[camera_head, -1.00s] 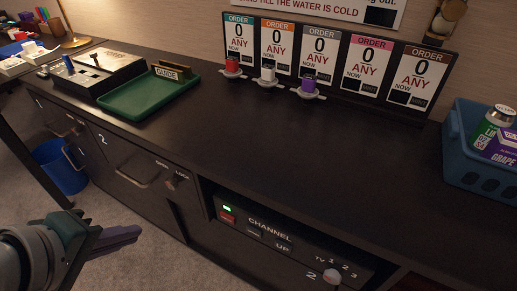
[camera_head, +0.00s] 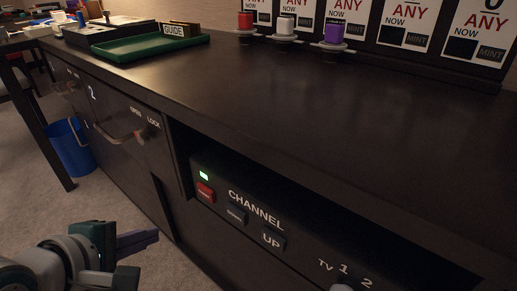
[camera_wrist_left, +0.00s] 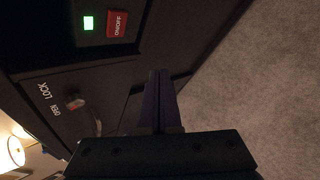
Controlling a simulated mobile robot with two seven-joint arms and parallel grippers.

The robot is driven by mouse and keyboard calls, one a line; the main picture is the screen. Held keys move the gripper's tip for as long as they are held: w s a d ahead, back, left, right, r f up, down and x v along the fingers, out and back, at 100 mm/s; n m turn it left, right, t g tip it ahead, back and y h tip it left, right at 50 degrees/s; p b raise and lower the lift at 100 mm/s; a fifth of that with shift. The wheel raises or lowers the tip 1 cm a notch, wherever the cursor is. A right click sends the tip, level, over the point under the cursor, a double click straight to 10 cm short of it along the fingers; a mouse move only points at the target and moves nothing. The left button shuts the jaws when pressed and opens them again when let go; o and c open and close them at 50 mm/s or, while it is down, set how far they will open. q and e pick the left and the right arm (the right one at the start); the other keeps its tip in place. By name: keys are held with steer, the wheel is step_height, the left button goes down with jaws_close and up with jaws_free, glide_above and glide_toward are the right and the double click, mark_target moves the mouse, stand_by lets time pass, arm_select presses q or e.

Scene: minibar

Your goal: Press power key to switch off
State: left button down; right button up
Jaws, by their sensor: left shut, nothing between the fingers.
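The power key is a red button (camera_head: 205,193) at the left end of a dark channel box (camera_head: 262,222) set in the counter's open bay. Its label reads ON/OFF in the left wrist view, where the red key (camera_wrist_left: 117,26) shows at the top. A green light (camera_head: 204,175) glows above it; the light also shows in the left wrist view (camera_wrist_left: 88,23). My left gripper (camera_head: 155,238) is shut and empty, low in front of the cabinet, left of and below the key, apart from it. Its fingers (camera_wrist_left: 158,88) point toward the panel. My right gripper is out of view.
A lock knob (camera_head: 141,136) and a bar handle (camera_head: 117,137) stick out from the cabinet front left of the bay. CHANNEL buttons, including UP (camera_head: 271,240), sit right of the key. A blue bucket (camera_head: 70,148) stands on the floor. The carpet before the cabinet is clear.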

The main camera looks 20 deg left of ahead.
mark_target(205, 193)
arm_select(q)
steer(key=shift+a, duration=0.1)
steer(key=w+d+b, duration=0.3)
steer(key=w, duration=0.5)
steer(key=shift+d+b, duration=0.25)
steer(key=shift+b, duration=0.1)
steer(key=shift+w, duration=0.1)
stand_by(1.8)
steer(key=shift+w+d, duration=0.15)
steer(key=shift+w, duration=0.2)
